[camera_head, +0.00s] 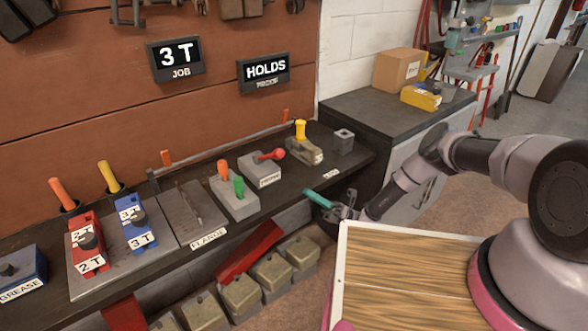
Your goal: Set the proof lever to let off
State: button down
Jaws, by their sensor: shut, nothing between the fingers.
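The lever with a red knob (270,155) sits on a grey block (262,168) on the dark bench, behind the block with orange and green handles. Its arm lies nearly flat, with the knob to the right. The block's small front label is too small to read surely. A wall sign (264,71) reads HOLDS, with a smaller line under it that looks like PROOF. My gripper (312,195) has teal fingertips and is shut and empty. It is at the bench's front edge, to the right of and nearer than the red-knobbed lever, apart from it.
The orange and green handles (231,180) stand on a block left of the lever. A yellow-topped clamp (302,145) and a small grey block (344,140) are to its right. Red and blue 2T and 3T blocks (136,231) sit at left. Bins hang below the bench.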

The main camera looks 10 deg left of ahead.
aim_at(269, 156)
jog(key=shift+s+d+f+m+t+y, duration=0.1)
jog(key=shift+d+f+m+t+y, duration=0.05)
jog(key=shift+f+m+t, duration=0.35)
jog(key=shift+s+d+f+m+t+y, duration=0.15)
jog(key=shift+f+m+t, duration=0.1)
jog(key=shift+m+t, duration=0.25)
jog(key=x, duration=0.4)
jog(key=w+x, duration=0.1)
jog(key=x, duration=0.6)
jog(key=shift+w+r, duration=0.2)
jog(key=shift+r, duration=0.4)
jog(key=shift+w+a+r, duration=0.3)
jog(key=shift+w+r, duration=0.1)
jog(key=shift+r, duration=0.25)
